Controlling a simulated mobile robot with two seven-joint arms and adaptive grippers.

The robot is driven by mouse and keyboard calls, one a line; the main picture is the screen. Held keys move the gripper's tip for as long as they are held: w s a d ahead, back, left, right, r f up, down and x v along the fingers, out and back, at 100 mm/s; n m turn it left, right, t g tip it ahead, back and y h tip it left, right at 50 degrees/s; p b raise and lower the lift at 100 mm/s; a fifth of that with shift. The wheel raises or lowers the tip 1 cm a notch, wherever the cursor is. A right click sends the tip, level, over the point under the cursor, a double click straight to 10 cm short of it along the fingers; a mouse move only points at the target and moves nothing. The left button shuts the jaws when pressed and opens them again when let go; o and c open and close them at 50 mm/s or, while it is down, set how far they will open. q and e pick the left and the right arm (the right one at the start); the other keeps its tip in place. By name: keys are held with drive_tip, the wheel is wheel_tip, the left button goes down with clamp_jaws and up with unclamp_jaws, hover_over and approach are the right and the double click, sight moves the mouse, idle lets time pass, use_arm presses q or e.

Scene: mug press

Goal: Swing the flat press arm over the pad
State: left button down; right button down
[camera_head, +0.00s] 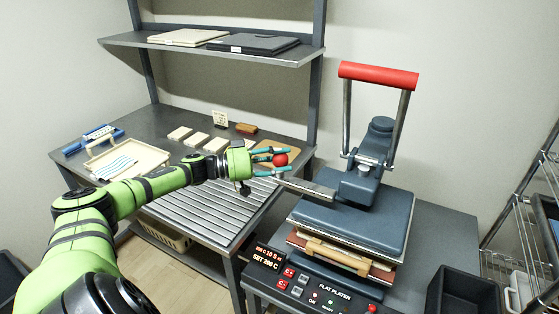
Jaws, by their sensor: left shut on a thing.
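The flat press has a dark blue-grey upper plate (340,223) carried on a swing arm with a red-topped lever (378,76) standing upright. A metal bar with a red knob (281,160) at its end sticks out to the left of the press head. My left gripper (276,160) is shut on the red knob, one finger on each side of it. The plate sits above a stack of tan and brown layers (330,252), which hides most of what lies beneath. My right gripper is not in view.
A control panel (305,289) lit with red figures fronts the press. A grey table (88,165) at left holds a tray (131,163), several pale blocks and a brown block (246,129). A shelf (200,46) hangs above it. A black bin (463,291) stands at right.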

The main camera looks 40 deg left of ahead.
use_arm(q)
drive_tip(key=shift+a+f, duration=0.1)
drive_tip(key=shift+f, duration=0.25)
drive_tip(key=c, duration=0.7)
unclamp_jaws()
drive_tip(key=shift+c, duration=0.2)
drive_tip(key=shift+w+a, duration=0.15)
drive_tip(key=shift+a, duration=0.05)
drive_tip(key=shift+r, duration=0.1)
drive_tip(key=shift+s, duration=0.35)
drive_tip(key=v, duration=1.1)
drive_tip(key=shift+a, duration=0.25)
drive_tip(key=shift+s, duration=0.1)
